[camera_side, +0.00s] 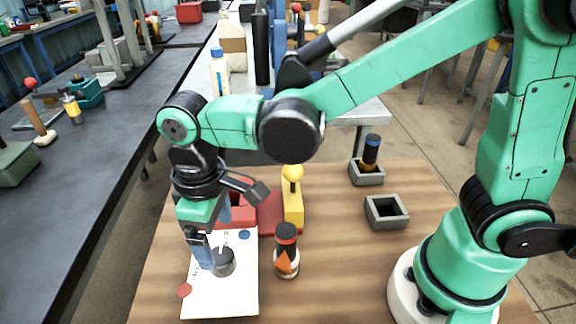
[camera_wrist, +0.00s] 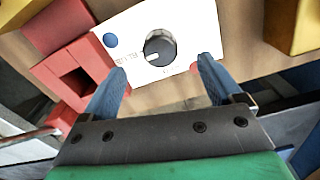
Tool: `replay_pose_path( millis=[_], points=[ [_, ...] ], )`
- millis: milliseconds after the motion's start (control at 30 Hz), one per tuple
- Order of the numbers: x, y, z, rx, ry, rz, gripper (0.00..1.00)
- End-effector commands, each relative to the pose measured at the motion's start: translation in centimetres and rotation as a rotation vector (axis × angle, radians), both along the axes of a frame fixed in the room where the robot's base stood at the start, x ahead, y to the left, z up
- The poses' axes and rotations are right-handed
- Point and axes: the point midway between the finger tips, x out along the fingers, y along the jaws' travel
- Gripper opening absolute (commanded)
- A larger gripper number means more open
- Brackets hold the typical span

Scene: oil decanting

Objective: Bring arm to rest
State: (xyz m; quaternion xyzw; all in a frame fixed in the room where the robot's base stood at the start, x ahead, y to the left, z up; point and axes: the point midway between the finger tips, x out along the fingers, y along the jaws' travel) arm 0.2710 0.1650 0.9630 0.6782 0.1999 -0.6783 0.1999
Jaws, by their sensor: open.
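My gripper (camera_side: 214,236) is open and points down over a white panel (camera_side: 235,296) with a dark round knob (camera_side: 223,262). In the wrist view my gripper's two blue fingers (camera_wrist: 162,68) stand apart and nothing is between their tips. The knob (camera_wrist: 159,48) shows whole beyond the fingertips, with a pale pointer mark facing left. I cannot tell from the side view whether a finger touches the knob; one finger partly overlaps it. The panel (camera_wrist: 190,30) also carries a blue dot (camera_wrist: 110,40).
A yellow block with a ball (camera_side: 292,205) and a red block (camera_side: 268,212) stand behind. One grey holder (camera_side: 386,212) is empty; another (camera_side: 367,178) holds a dark bottle (camera_side: 371,150).

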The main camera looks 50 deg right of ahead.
Motion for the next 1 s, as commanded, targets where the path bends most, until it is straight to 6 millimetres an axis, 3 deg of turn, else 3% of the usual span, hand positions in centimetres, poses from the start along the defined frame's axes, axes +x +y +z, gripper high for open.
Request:
replay_pose_path(
  millis=[433, 533, 667, 900, 1000],
  points=[
    [0.0, -0.1, 0.9, 0.001, -0.002, -0.002, 0.86],
    [0.1, -0.9, 1.3, 0.013, -0.022, -0.027, 0.86],
    [0.4, -3.8, 2.7, 0.057, -0.107, -0.121, 0.86],
    [-0.1, -11.4, 4.8, 0.147, -0.374, -0.373, 0.86],
    [-0.6, -13.8, 5.1, 0.164, -0.470, -0.455, 0.86]
  ],
)
